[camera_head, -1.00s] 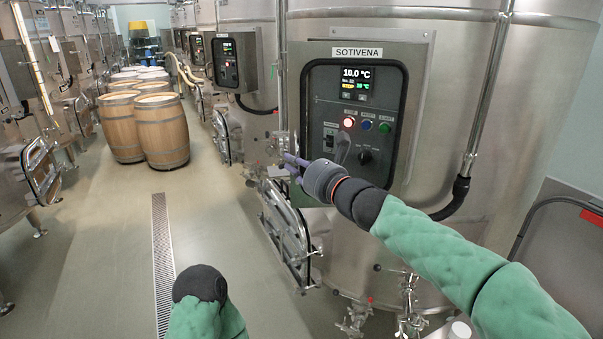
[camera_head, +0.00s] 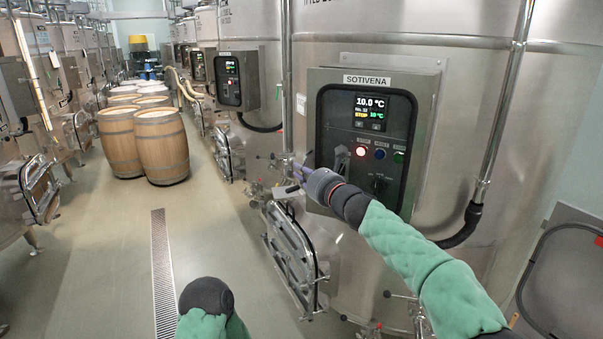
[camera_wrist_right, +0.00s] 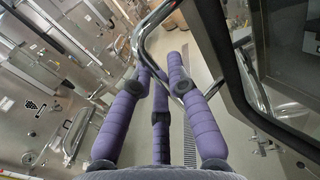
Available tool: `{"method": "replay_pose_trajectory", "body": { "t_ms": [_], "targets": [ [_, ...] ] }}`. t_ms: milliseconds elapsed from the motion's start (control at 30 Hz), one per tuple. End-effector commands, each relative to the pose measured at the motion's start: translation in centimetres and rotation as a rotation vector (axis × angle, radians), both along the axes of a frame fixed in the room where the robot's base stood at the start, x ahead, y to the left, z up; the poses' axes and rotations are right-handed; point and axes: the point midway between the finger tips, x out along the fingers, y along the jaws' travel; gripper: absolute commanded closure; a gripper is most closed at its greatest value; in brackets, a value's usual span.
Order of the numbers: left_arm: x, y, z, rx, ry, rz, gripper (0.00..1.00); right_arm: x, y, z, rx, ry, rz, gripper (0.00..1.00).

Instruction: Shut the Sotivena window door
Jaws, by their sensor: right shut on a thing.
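The Sotivena box (camera_head: 434,95) has a dark-framed window (camera_head: 322,120) on its front, with a lit display and coloured buttons inside. Its dark window frame also shows at the right of the right wrist view (camera_wrist_right: 237,95). Whether the window door stands ajar is hard to tell. My right gripper (camera_head: 300,174) is at the lower left of this box. In the right wrist view its purple fingers (camera_wrist_right: 162,80) are closed around a bent steel bar (camera_wrist_right: 147,38), beside the frame. My left arm (camera_head: 207,295) shows only as a dark rounded end; its fingers are not visible.
A steel tank hatch (camera_head: 292,255) sits low on the vat, below my right gripper. Wooden barrels (camera_head: 160,145) stand further back at the left. A floor drain (camera_head: 163,270) runs along the clear aisle. A black hose (camera_head: 465,228) hangs right of the box.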

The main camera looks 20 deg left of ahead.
Motion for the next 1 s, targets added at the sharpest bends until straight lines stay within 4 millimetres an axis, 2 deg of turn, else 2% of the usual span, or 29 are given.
{"method": "replay_pose_trajectory", "body": {
  "t_ms": [100,400,633,1000],
  "targets": [
    [0.0,0.0,0.9,0.0,0.0,0.0,0.6,1.5,0.3,0.3,0.001,0.0,-0.008,1.0],
    [0.0,0.0,1.8,0.0,0.0,0.0,0.6,4.1,0.5,0.1,0.001,-0.001,-0.103,1.0],
    [0.0,0.0,2.0,0.0,0.001,0.0,0.6,5.0,0.4,0.1,0.001,-0.001,-0.132,1.0],
    [0.0,0.0,2.0,0.0,0.0,0.0,0.6,5.2,0.2,0.4,0.003,-0.004,-0.14,1.0]
  ]
}}
